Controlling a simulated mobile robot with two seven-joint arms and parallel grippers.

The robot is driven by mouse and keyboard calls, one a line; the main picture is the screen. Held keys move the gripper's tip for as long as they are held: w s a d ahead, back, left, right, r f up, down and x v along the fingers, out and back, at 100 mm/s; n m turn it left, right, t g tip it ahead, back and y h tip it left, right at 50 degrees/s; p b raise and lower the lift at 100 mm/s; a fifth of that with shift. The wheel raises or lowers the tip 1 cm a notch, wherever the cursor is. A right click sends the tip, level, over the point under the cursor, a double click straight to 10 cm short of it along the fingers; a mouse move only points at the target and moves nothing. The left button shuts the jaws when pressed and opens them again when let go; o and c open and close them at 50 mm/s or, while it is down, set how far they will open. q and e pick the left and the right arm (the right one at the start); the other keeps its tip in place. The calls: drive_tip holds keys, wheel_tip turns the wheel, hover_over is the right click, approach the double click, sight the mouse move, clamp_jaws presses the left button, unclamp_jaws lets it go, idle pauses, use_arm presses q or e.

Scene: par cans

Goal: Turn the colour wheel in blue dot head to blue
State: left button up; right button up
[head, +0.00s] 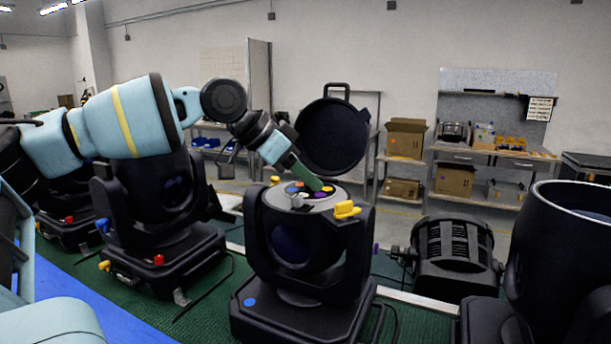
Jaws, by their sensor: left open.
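The blue dot head (290,244) is a black moving head in the middle, with a blue dot (250,302) on its base. Its round black lid (333,136) stands open behind its top. The colour wheel (297,203) lies in the open top as a pale disc with coloured patches, among them blue, orange, purple and yellow. My left gripper (318,186) reaches down from the upper left, its fingertips at the far right part of the wheel. It is open; I cannot tell whether it touches the wheel. It hides part of the wheel. My right gripper is not in view.
A yellow latch (346,209) sticks out at the head's right side. Another moving head (160,235) with a red dot stands at left. A black par can (455,255) and a large black can (565,265) stand at right. Green mat (190,318) shows between.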

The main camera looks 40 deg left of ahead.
use_arm(q)
clamp_jaws()
idle(0.3)
